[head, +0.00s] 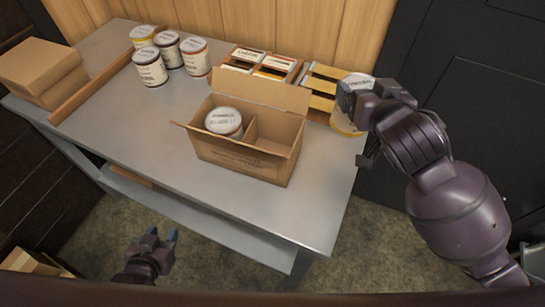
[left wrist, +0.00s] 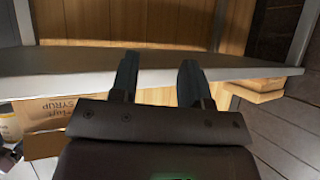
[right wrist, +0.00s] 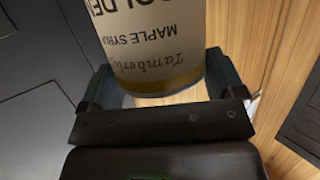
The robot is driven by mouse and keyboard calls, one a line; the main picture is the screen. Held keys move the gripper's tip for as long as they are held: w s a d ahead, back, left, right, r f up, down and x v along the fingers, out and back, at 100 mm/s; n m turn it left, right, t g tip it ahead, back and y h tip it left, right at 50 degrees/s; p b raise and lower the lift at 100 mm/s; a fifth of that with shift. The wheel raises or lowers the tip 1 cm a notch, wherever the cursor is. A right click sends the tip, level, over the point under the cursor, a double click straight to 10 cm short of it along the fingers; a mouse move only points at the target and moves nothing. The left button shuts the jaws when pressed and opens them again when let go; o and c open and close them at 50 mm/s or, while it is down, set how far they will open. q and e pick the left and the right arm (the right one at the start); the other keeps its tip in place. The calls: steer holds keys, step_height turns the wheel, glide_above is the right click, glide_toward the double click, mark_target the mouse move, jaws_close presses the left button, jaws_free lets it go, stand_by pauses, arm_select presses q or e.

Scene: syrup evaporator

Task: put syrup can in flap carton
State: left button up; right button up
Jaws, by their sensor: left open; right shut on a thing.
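My right gripper (head: 372,103) is shut on a syrup can (head: 344,118) with a cream label and yellow band, to the right of the flap carton (head: 240,157). In the right wrist view the can (right wrist: 152,45) sits between the fingers, its label reading maple syrup. The carton stands open on the table, its flaps spread and a divider inside. One can with a white lid (head: 223,121) stands in its left compartment; the right compartment looks empty. My left gripper (head: 158,240) is open and empty, low in front of the table. The left wrist view shows its two spread fingers (left wrist: 160,80).
Several syrup cans (head: 150,68) stand at the back left of the grey table (head: 120,125). Boxes of labelled packets (head: 322,88) sit behind the carton. Closed brown cartons (head: 42,68) lie at the far left beside a wooden rail (head: 88,89). The table's front left is clear.

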steer(key=s+a+r+n+g+y+p, duration=0.2)
steer(key=a+r+n+g+y+p, duration=0.4)
steer(key=a+r+n+y, duration=0.7)
arm_select(q)
steer(key=b, duration=0.2)
steer(key=s+b, duration=0.1)
steer(key=b, duration=0.1)
steer(key=shift+s+a+f+b, duration=0.15)
steer(key=shift+s+a+b, duration=0.15)
steer(key=shift+b, duration=0.1)
arm_select(e)
steer(key=a+f+m+h, duration=0.1)
steer(key=f, duration=0.8)
steer(key=a+f+m+h, duration=0.1)
steer(key=a+f, duration=0.1)
steer(key=f, duration=0.8)
steer(key=shift+w+a+m+g+h, duration=0.2)
steer(key=shift+a+m+g+h, duration=0.1)
steer(key=shift+g, duration=0.1)
arm_select(q)
steer(key=shift+f, duration=0.15)
arm_select(e)
steer(key=shift+f, duration=0.2)
